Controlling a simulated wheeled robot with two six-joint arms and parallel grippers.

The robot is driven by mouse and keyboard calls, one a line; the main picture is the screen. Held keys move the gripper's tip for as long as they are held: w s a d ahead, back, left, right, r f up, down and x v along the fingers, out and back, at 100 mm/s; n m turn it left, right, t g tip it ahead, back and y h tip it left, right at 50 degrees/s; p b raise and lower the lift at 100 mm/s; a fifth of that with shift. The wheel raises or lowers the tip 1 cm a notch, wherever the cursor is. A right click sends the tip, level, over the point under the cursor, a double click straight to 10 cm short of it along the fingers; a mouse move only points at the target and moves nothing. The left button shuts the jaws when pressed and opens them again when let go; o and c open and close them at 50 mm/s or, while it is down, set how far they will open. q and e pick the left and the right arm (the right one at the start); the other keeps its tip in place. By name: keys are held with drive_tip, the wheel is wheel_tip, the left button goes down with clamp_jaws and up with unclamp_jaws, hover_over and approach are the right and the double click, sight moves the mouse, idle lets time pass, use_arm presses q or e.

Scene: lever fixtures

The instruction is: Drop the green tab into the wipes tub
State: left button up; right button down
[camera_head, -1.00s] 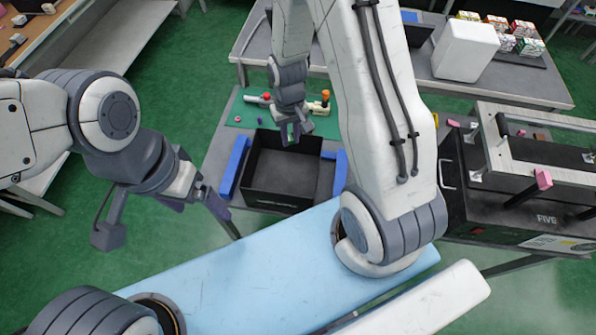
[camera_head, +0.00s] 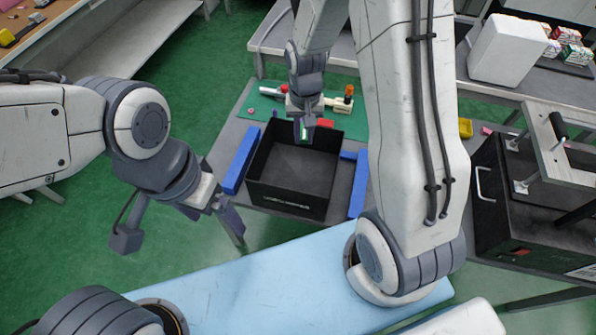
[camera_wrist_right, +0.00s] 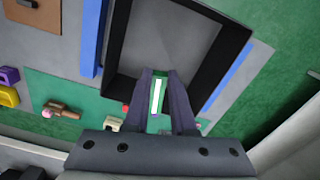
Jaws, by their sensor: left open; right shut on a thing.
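The green tab (camera_wrist_right: 158,95), with a white stripe, is pinched upright between the fingers of my right gripper (camera_wrist_right: 160,100). In the head view my right gripper (camera_head: 304,134) hangs at the far wall of a black open-topped box (camera_head: 285,201), which I take for the wipes tub. The box also fills the upper middle of the right wrist view (camera_wrist_right: 118,85). Its floor looks empty, and white lettering on its front is too small to read. How high the tab is above the rim is hard to tell. My left gripper (camera_head: 216,206) is open and empty, left of the table.
Blue bars (camera_head: 240,160) flank the box. Behind it a green mat (camera_head: 258,108) holds small coloured pegs and fittings. A black lever fixture (camera_head: 500,205) stands at right. A white box (camera_head: 507,50) and small cartons stand on the back table.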

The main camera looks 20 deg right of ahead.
wheel_tip(320, 180, down, 2)
drive_tip(key=shift+f+b, duration=0.1)
drive_tip(key=shift+b, duration=0.4)
drive_tip(key=c, duration=0.7)
unclamp_jaws()
wheel_tip(320, 180, up, 11)
drive_tip(key=shift+f, duration=0.15)
